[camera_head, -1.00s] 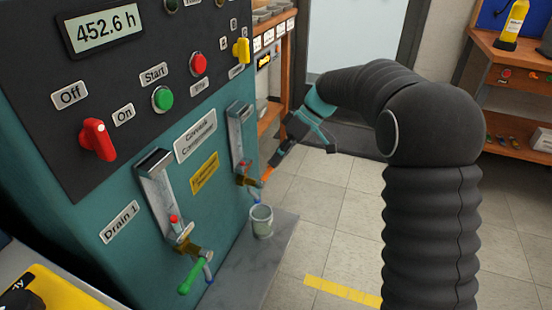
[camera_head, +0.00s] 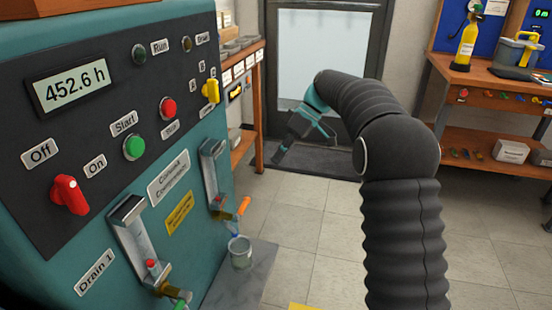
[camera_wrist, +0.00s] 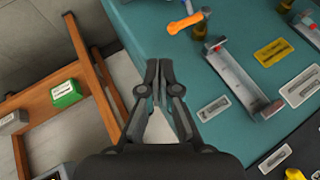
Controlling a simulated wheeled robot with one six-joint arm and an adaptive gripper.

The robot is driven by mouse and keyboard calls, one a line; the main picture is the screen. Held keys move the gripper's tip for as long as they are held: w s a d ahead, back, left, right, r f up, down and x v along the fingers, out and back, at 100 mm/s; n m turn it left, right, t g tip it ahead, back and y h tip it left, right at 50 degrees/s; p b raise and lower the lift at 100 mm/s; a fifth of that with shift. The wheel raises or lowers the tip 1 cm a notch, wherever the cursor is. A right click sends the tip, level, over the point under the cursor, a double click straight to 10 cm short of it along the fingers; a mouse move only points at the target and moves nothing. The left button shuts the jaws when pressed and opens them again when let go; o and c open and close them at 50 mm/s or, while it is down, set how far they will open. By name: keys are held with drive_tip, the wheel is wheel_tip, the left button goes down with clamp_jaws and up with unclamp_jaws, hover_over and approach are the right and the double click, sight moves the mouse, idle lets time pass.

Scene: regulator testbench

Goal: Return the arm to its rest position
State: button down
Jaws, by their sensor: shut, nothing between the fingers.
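My gripper (camera_head: 279,155) is at the end of my black, ribbed arm, in the air to the right of the teal machine (camera_head: 105,240). Its fingers are together and empty in the wrist view (camera_wrist: 159,72). The arm is bent, with the forearm reaching up and left from the elbow. The orange valve handle (camera_head: 243,207) on the machine is apart from the gripper. It also shows in the wrist view (camera_wrist: 184,23), above and right of the fingertips.
A wooden shelf (camera_head: 257,150) stands behind the machine. A glazed door (camera_head: 322,50) is at the back, a workbench (camera_head: 480,85) at the right. Tiled floor (camera_head: 310,215) between is clear.

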drive_tip(key=s+d+f+m+t+h, duration=0.25)
drive_tip(key=d+f+m, duration=0.25)
drive_tip(key=f+m, duration=0.25)
drive_tip(key=s+d+r+m+t+h, duration=0.1)
drive_tip(key=s+d, duration=0.4)
drive_tip(key=s, duration=0.5)
drive_tip(key=s+d+r+m+t+h, duration=0.1)
drive_tip(key=s+d+r+m+t, duration=0.2)
drive_tip(key=s, duration=0.8)
drive_tip(key=s+d+r+m+t+h, duration=0.2)
drive_tip(key=s+d+r+t, duration=0.1)
drive_tip(key=s+d, duration=0.4)
drive_tip(key=shift+s+d+r+m, duration=0.15)
drive_tip(key=shift+s+d+m, duration=0.15)
drive_tip(key=shift+s, duration=1.5)
